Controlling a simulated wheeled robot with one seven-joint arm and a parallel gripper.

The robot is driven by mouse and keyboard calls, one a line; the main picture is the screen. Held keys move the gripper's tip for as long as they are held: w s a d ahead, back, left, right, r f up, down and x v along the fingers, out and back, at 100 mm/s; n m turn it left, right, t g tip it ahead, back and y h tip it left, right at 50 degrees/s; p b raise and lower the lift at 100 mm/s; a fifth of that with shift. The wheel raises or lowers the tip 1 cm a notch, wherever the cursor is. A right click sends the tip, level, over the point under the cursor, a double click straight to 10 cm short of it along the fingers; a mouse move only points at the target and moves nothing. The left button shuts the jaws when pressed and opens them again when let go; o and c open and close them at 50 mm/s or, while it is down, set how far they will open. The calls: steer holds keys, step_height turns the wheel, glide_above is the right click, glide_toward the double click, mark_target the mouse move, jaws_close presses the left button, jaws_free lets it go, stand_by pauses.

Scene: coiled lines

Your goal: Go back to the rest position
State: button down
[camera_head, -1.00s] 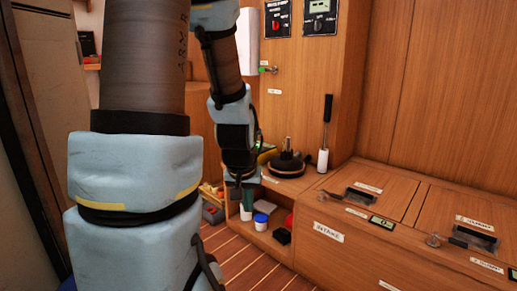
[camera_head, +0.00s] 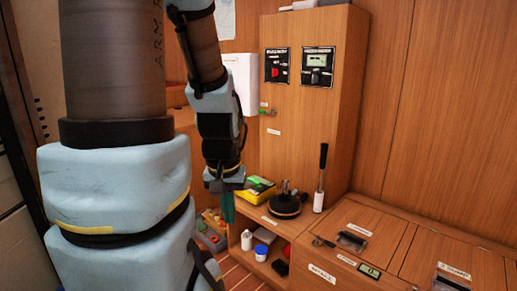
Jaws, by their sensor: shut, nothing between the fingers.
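My arm fills the left of the head view. Its lower end hangs down in front of the wooden cabinet, with my gripper (camera_head: 228,208) pointing downward. The narrow dark teal fingers appear shut and empty, though they are small in the picture. The gripper is left of the yellow packet (camera_head: 259,188) and above the low shelf, apart from the items there as far as I can tell.
A black round-based device (camera_head: 285,205) and a black-handled roller (camera_head: 321,180) stand on the counter. A white bottle (camera_head: 246,240) and a blue-lidded jar (camera_head: 261,251) sit on the low shelf. Wooden lockers (camera_head: 385,225) fill the right. A tall cabinet (camera_head: 320,110) carries control panels.

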step_height(320, 180, up, 18)
steer(key=p, duration=1.5)
steer(key=shift+f, duration=0.2)
stand_by(0.5)
